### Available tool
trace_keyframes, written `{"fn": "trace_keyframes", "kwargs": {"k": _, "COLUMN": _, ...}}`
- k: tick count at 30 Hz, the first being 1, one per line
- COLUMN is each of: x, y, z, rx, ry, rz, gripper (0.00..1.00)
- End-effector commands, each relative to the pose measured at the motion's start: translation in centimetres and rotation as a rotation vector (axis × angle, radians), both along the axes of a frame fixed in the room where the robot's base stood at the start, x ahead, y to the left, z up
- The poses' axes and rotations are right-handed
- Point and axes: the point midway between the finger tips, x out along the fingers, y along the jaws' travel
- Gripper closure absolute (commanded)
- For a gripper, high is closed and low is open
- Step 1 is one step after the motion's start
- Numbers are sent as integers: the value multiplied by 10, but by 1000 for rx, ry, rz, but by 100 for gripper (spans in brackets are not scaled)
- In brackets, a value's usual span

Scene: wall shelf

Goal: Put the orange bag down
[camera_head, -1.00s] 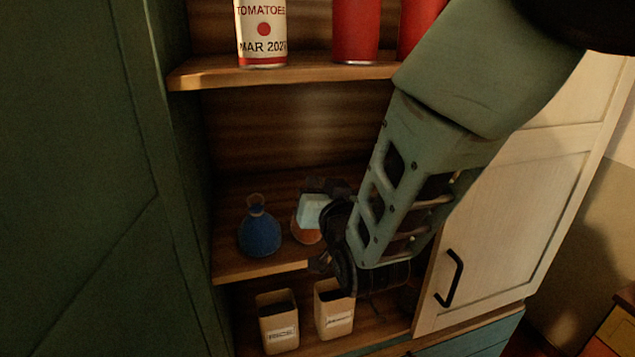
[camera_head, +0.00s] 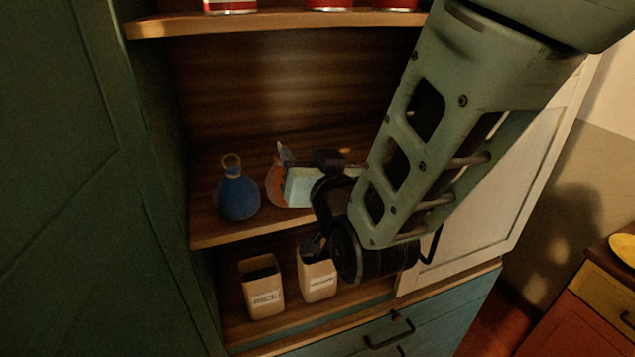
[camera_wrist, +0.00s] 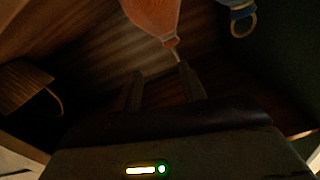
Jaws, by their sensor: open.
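The orange bag (camera_head: 273,188) stands on the middle shelf (camera_head: 215,234), just right of the blue bag (camera_head: 238,196). Its right side is hidden behind a pale blue block-like piece at my gripper. In the wrist view the orange bag (camera_wrist: 153,14) is at the top edge, its narrow tied end pointing down toward the fingers. My gripper (camera_wrist: 163,80) is open, with dark fingers apart and nothing seen between them. The tied end is close to the right fingertip; I cannot tell whether they touch.
Two tan boxes, left (camera_head: 263,287) and right (camera_head: 318,272), stand on the shelf below. Red-and-white cans stand on the shelf above. A white door (camera_head: 480,190) is on the right, near my arm. The blue bag's ring (camera_wrist: 243,22) shows in the wrist view.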

Motion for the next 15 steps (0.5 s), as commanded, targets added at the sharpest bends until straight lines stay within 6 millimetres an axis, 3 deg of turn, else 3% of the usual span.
{"fn": "trace_keyframes", "kwargs": {"k": 5, "x": -40, "y": -12, "z": -4, "rx": 4, "ry": -1, "rz": 1, "gripper": 59}}
{"fn": "trace_keyframes", "kwargs": {"k": 15, "x": -60, "y": -18, "z": -1, "rx": 2, "ry": -2, "rz": 0, "gripper": 59}}
